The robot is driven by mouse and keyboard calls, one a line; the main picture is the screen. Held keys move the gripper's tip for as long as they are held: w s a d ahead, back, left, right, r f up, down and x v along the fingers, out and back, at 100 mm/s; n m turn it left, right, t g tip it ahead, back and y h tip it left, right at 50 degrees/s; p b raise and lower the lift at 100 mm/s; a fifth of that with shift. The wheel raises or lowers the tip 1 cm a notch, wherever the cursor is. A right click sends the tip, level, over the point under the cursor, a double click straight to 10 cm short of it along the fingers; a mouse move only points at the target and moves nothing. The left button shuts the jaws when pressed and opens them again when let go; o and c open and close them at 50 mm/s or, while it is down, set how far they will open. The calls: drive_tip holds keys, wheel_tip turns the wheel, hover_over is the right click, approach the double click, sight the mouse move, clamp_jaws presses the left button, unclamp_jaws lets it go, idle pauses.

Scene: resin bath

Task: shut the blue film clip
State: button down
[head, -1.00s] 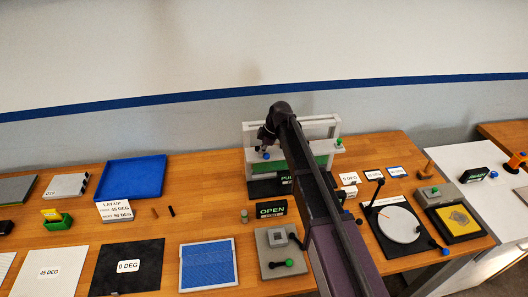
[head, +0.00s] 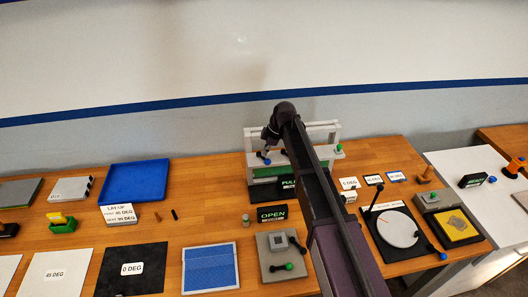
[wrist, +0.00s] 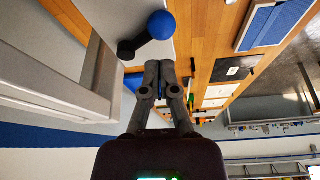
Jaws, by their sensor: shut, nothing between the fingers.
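The blue film clip shows as a dark lever with a blue ball knob (head: 267,161) at the left end of a grey frame (head: 292,156) at the back of the bench. In the wrist view its blue ball (wrist: 161,25) is at top centre, with the dark lever running down-left from it. My gripper (head: 267,148) is close above the clip. In the wrist view my gripper (wrist: 167,64) has its fingertips together and empty, just below the ball in the picture, with a small gap. Whether it touches the lever cannot be told.
A green-knobbed lever (head: 340,147) is at the frame's right end. An OPEN sign (head: 272,213) and a grey block with a green knob (head: 278,262) stand in front. A blue tray (head: 135,181) is at left, a round white plate (head: 397,228) at right. My arm hides part of the frame.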

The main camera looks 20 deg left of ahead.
drive_tip(key=p+v, duration=0.5)
drive_tip(key=v, duration=0.1)
drive_tip(key=shift+w+r+p, duration=0.25)
drive_tip(key=shift+r+p, duration=0.15)
drive_tip(key=shift+d, duration=0.15)
idle(0.4)
drive_tip(key=s+d+f+m+h+b, duration=0.1)
drive_tip(key=s+d+f+m+b, duration=0.5)
drive_tip(key=d, duration=0.7)
drive_tip(key=s+d+f+m+h+b, duration=0.1)
drive_tip(key=s+d+f+m+b, duration=0.4)
drive_tip(key=d, duration=0.8)
drive_tip(key=s+d+f+m+t+h+b, duration=0.1)
drive_tip(key=s+d+f+m+b, duration=0.5)
drive_tip(key=d+m, duration=0.4)
drive_tip(key=s+d+f, duration=0.1)
drive_tip(key=s+d, duration=0.1)
drive_tip(key=d, duration=0.1)
drive_tip(key=shift+s+f+m+h+b, duration=0.2)
drive_tip(key=shift+f+m+h+b, duration=0.1)
drive_tip(key=shift+f+h, duration=0.1)
drive_tip(key=shift+d+r, duration=0.1)
